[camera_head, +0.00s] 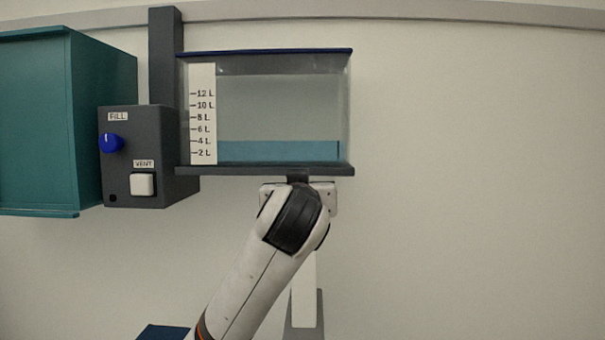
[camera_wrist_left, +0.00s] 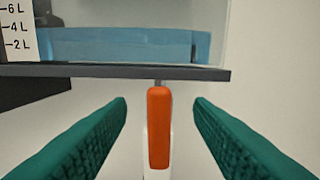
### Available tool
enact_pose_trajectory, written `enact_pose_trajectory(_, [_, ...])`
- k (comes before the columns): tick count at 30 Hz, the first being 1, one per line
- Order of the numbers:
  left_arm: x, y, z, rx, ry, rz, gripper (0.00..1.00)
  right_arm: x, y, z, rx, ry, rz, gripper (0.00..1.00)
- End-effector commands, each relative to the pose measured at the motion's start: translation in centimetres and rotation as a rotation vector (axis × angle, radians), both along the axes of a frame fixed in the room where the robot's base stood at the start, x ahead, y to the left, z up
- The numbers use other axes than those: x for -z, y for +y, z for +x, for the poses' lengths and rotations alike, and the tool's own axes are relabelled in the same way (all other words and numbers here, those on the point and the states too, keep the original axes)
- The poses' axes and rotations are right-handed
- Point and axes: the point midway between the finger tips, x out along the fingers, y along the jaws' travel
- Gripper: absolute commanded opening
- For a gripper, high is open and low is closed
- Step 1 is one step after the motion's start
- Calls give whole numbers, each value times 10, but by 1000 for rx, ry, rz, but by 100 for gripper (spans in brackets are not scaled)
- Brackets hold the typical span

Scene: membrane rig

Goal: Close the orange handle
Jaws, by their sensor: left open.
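The orange handle (camera_wrist_left: 158,128) shows in the left wrist view as an upright bar just below the dark shelf under the tank. In the head view it is hidden behind my left arm. My left gripper (camera_wrist_left: 160,104) is open, with one teal finger on each side of the handle in the picture. Both fingers appear apart from it. How deep the handle lies between them I cannot tell. The clear tank (camera_head: 280,105) holds blue liquid up to about the 4 L mark. My right gripper is not in view.
A grey control box (camera_head: 150,185) with a blue FILL knob (camera_head: 111,142) and a white VENT button (camera_head: 142,184) is left of the tank. A teal cabinet (camera_head: 35,120) stands farther left. The wall to the right is bare.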

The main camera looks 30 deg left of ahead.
Motion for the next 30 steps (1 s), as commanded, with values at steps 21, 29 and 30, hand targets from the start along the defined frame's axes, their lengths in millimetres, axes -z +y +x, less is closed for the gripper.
enact_pose_trajectory(21, [1, 31, 51, 0, 0, 0, 47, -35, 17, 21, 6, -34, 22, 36])
enact_pose_trajectory(29, [0, 31, 50, 0, 0, 0, 8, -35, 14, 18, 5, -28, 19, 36])
enact_pose_trajectory(30, [0, 31, 50, 0, 0, 0, 3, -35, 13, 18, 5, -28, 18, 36])
